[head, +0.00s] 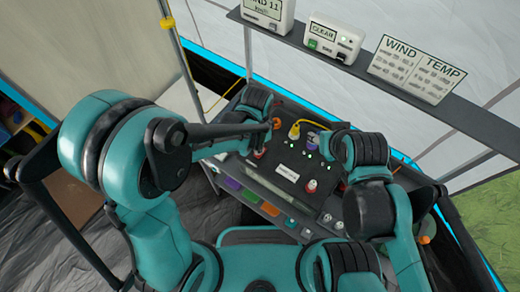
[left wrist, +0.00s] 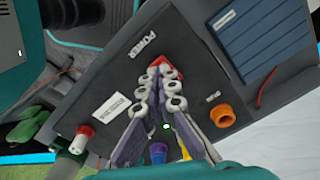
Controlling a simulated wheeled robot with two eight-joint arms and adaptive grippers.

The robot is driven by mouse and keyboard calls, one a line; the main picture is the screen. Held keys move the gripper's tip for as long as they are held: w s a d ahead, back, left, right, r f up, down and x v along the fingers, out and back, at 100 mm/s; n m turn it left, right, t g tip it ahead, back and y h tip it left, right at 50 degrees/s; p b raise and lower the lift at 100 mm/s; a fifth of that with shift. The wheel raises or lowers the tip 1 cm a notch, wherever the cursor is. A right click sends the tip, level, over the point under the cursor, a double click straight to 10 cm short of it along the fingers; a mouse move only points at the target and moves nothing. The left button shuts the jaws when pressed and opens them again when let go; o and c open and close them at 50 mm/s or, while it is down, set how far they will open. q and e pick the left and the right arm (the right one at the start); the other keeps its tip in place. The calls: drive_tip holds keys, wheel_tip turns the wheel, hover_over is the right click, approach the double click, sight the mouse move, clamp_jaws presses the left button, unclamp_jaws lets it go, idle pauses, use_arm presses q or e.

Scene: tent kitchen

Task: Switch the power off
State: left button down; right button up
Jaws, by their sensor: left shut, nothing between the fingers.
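A dark control panel (left wrist: 95,85) shows in the left wrist view, with the white word POWER (left wrist: 147,43) on it. A red power switch (left wrist: 157,62) sits beside that word, partly hidden behind my left fingertips. The red switch also shows in the head view (head: 258,154), close below my left arm's end. My left gripper (left wrist: 160,84) is shut and empty, its tips at or very near the switch; I cannot tell whether they touch. My right arm reaches in from the right in the head view, but its gripper cannot be made out.
The panel also carries an orange socket (left wrist: 222,115), a red-and-white plug (left wrist: 84,133), a blue plug (left wrist: 158,150) and a lit green light (left wrist: 166,127). A grey shelf (head: 450,118) with small displays hangs behind the panel. Coloured buttons line the panel's front.

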use_arm(q)
drive_tip(key=shift+f+b, duration=1)
drive_tip(key=shift+f, duration=0.1)
idle(0.9)
drive_tip(key=shift+r+p, duration=2.65)
drive_tip(key=shift+r, duration=0.95)
drive_tip(key=shift+a, duration=0.2)
drive_tip(key=s+a+r+n+t+b, duration=0.2)
drive_tip(key=a+n+t+b, duration=0.1)
drive_tip(key=a+n, duration=0.3)
drive_tip(key=s+a+r+n+t+b, duration=0.3)
drive_tip(key=a+n, duration=0.4)
drive_tip(key=a, duration=0.4)
drive_tip(key=t+b, duration=0.1)
drive_tip(key=b, duration=0.1)
drive_tip(key=shift+a+r+b, duration=0.2)
drive_tip(key=shift+b, duration=0.1)
drive_tip(key=shift+s, duration=0.1)
